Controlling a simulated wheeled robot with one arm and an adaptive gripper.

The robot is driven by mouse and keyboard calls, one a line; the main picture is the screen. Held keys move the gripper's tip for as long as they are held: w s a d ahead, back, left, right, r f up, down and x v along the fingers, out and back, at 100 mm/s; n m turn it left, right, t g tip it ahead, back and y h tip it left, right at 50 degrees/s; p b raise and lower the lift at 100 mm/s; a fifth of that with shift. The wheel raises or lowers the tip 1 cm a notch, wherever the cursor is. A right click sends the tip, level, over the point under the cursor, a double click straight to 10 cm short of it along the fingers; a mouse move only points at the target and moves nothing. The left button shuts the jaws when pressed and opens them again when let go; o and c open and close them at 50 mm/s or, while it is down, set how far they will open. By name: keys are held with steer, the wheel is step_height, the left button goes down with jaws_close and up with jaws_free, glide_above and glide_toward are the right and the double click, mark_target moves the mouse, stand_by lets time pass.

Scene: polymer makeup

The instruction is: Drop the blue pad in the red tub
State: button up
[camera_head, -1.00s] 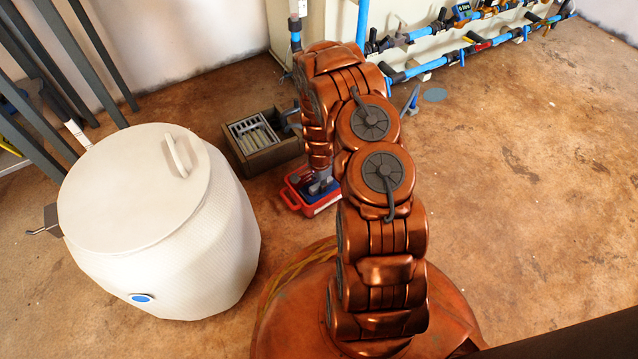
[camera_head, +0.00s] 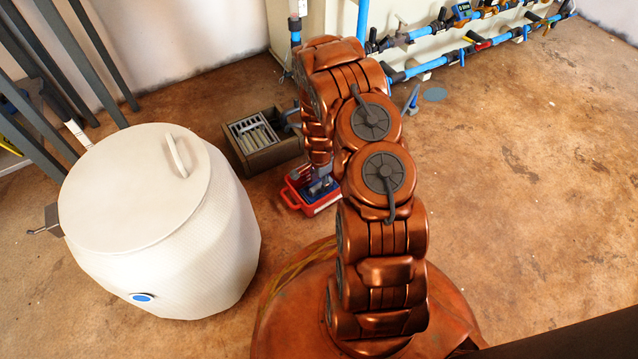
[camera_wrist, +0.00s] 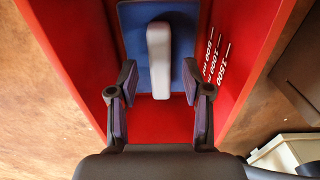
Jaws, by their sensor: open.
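The red tub (camera_head: 308,208) stands on the floor beside my base, mostly under my arm in the head view. In the wrist view its red walls (camera_wrist: 240,50) rise on both sides, with white volume marks on the right wall. The blue pad (camera_wrist: 133,42) lies inside the tub, with a pale grey handle (camera_wrist: 158,58) on top. My gripper (camera_wrist: 159,82) is open above the tub, its fingers on either side of the handle's near end in the picture and apart from it. In the head view my gripper (camera_head: 321,186) is partly hidden by my arm.
A dark crate (camera_head: 262,155) with a grey rack in it stands just behind the tub. A large white lidded barrel (camera_head: 135,200) stands to the left. Pipes (camera_head: 440,62) run along the back wall. The floor to the right is clear.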

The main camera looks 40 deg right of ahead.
step_height(320, 180, up, 12)
steer(key=p, duration=0.5)
step_height(320, 180, up, 15)
steer(key=n, duration=0.5)
glide_above(319, 185)
steer(key=s+a, duration=0.3)
steer(key=a, duration=0.5)
steer(key=s+a+r+n+g, duration=0.1)
steer(key=s+a+r+n, duration=0.3)
steer(key=s+r, duration=0.2)
steer(key=s+a+r+n+g, duration=0.1)
steer(key=s+a+r+n, duration=0.3)
steer(key=s+r, duration=0.3)
steer(key=s+a+r+n+g, duration=0.1)
steer(key=s+a+r+n, duration=0.3)
steer(key=s, duration=0.9)
step_height(319, 185, up, 3)
steer(key=shift+s+a+f+n, duration=0.25)
steer(key=shift+a+n, duration=0.15)
steer(key=shift+a, duration=0.25)
steer(key=shift+a, duration=0.1)
